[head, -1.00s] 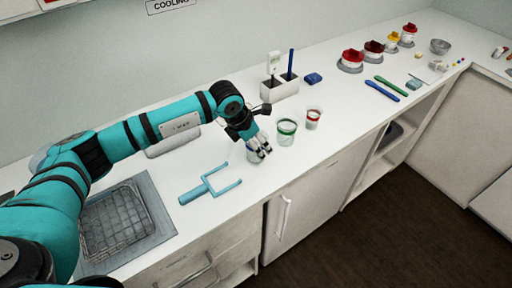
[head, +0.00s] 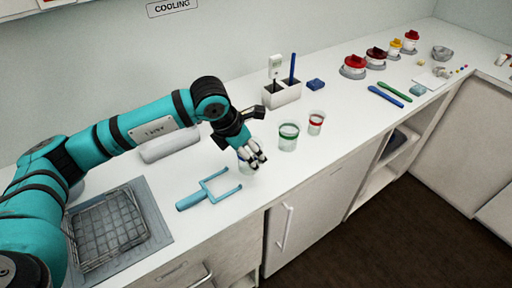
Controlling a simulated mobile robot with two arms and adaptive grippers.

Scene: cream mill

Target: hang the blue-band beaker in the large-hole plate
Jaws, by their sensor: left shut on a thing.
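My left gripper (head: 252,156) is shut on a clear beaker (head: 244,165), close to the counter behind the forked blue tool. The fingers hide most of the beaker. A bit of blue shows at its rim, which fits the blue-band beaker. I cannot tell whether its base touches the counter. A green-band beaker (head: 288,138) and a smaller red-band beaker (head: 316,123) stand upright to the right, apart from the gripper. I cannot make out a large-hole plate in this view. My right gripper is not in view.
A wire basket (head: 105,228) is at the left.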

